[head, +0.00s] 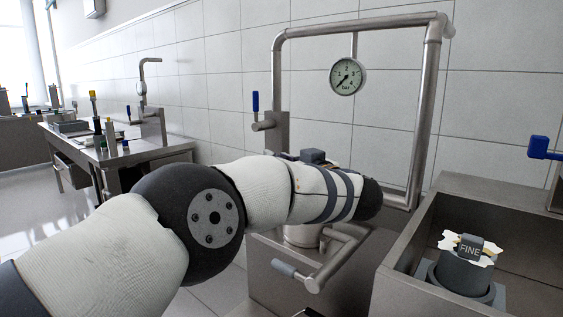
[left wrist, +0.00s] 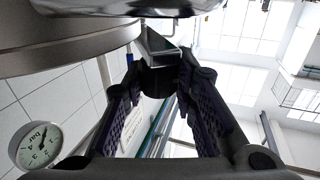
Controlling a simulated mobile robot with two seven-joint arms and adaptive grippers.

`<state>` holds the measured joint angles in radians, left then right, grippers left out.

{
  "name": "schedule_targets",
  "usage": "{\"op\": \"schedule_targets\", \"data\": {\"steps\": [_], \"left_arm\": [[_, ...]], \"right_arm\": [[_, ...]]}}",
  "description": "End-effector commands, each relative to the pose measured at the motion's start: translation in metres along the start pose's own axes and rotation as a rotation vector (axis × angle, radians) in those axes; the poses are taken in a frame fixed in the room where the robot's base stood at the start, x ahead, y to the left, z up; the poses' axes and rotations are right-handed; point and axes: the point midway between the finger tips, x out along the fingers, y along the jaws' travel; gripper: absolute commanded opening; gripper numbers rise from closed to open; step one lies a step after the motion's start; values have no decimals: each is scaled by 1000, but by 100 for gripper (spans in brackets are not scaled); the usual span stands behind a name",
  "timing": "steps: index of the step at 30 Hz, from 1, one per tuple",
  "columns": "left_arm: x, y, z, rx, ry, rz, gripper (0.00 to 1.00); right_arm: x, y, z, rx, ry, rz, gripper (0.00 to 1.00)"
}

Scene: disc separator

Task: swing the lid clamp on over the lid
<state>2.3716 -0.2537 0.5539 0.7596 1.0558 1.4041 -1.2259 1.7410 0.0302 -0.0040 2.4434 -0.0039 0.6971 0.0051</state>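The separator's lid clamp shows only in part. In the left wrist view a dark block (left wrist: 160,80) on a metal bracket (left wrist: 158,43) lies at the fingertips of my left gripper (left wrist: 162,88); I take it for the clamp's grip. The fingers stand apart on either side of it, and whether they press on it I cannot tell. A large round metal body (left wrist: 70,45) fills the upper left there. In the head view my left wrist covers the gripper and most of the lid. A grey block (head: 313,156) shows just above my wrist.
Below my wrist are a steel vessel (head: 301,234) and a bent pipe lever with a grey grip (head: 285,268). A pipe frame with a pressure gauge (head: 346,76) stands behind. A steel basin (head: 400,282) at right holds a part marked FINE (head: 468,255). A workbench (head: 120,158) stands far left.

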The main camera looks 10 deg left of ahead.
Motion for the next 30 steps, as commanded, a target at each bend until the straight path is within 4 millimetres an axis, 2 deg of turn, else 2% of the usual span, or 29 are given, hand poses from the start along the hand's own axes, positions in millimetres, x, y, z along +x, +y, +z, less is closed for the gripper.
{"op": "schedule_targets", "data": {"steps": [1,2,12,14,21,24,30], "left_arm": [[2,-2,0,-1,0,-4,38],[1,-1,0,-1,0,-4,45],[-4,0,0,2,0,2,45],[-14,1,-1,2,1,3,45],[-78,1,-1,2,2,4,45],[-99,0,0,2,2,1,45],[-119,-1,0,0,1,-2,45]], "right_arm": [[0,0,0,0,0,0,0],[0,0,0,0,0,0,0],[0,0,0,0,0,0,0],[0,0,0,0,0,0,0],[0,0,0,0,0,0,0],[0,0,0,0,0,0,0],[0,0,0,0,0,0,0]]}}
